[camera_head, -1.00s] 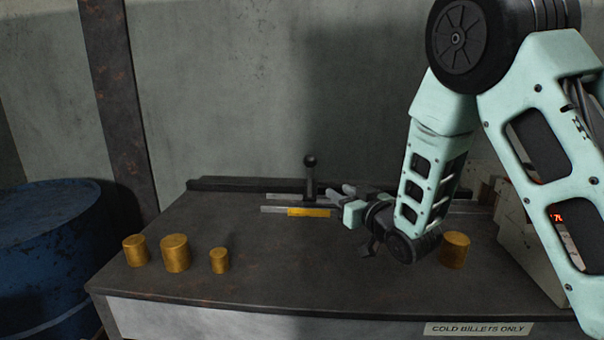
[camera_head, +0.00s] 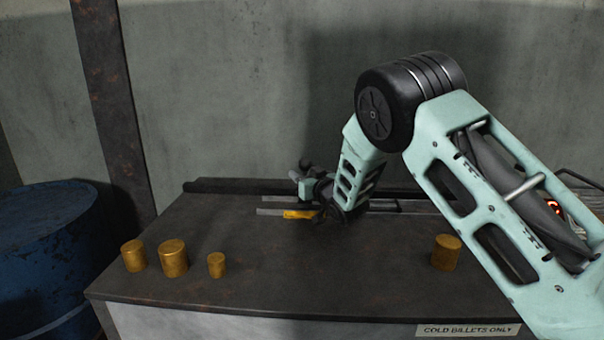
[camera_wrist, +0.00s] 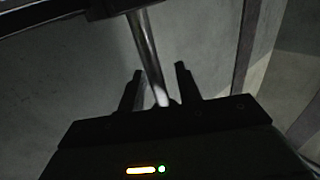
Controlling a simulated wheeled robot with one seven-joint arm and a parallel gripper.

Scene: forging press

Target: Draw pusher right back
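The pusher's upright handle (camera_head: 305,163) stands at the back of the dark bench, and only its dark top shows clearly past my gripper (camera_head: 301,176). In the wrist view a shiny metal rod (camera_wrist: 147,45), which appears to be the handle, runs between the two fingers of my gripper (camera_wrist: 158,69). The fingers are apart, with a gap to the rod on both sides. A yellow strip (camera_head: 297,214) lies along the grey rail below the handle, its right end close to my gripper.
Several brass billets stand on the bench: a group at the left, including a large one (camera_head: 173,258), and one at the right (camera_head: 446,253). A blue drum (camera_head: 45,255) stands left of the bench (camera_head: 240,270). The bench's middle front is clear.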

